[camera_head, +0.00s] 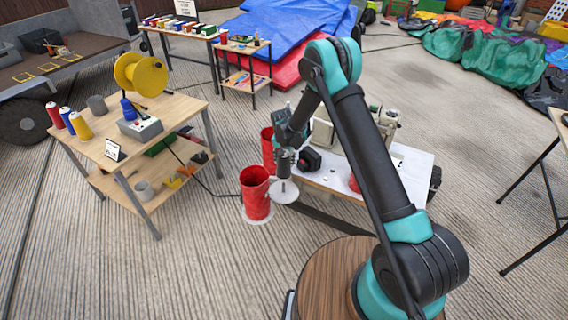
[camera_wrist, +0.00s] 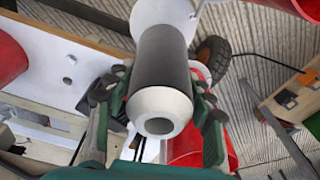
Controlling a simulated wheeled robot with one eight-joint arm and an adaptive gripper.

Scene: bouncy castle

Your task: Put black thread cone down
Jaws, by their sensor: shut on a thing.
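The black thread cone (camera_wrist: 163,62) is a dark cylinder with a white hollow end, filling the middle of the wrist view. My gripper (camera_wrist: 160,88) is shut on it, with one finger on each side. In the head view my gripper (camera_head: 285,160) points down at the near left edge of the white sewing table. A white round disc (camera_head: 284,191) is just below it, and it also shows beyond the cone's far end in the wrist view (camera_wrist: 158,12). I cannot tell whether the cone touches the disc.
Red cylinders (camera_head: 255,193) (camera_head: 267,151) stand close on the left of my gripper. A sewing machine (camera_head: 345,125) sits on the white table (camera_head: 410,165).

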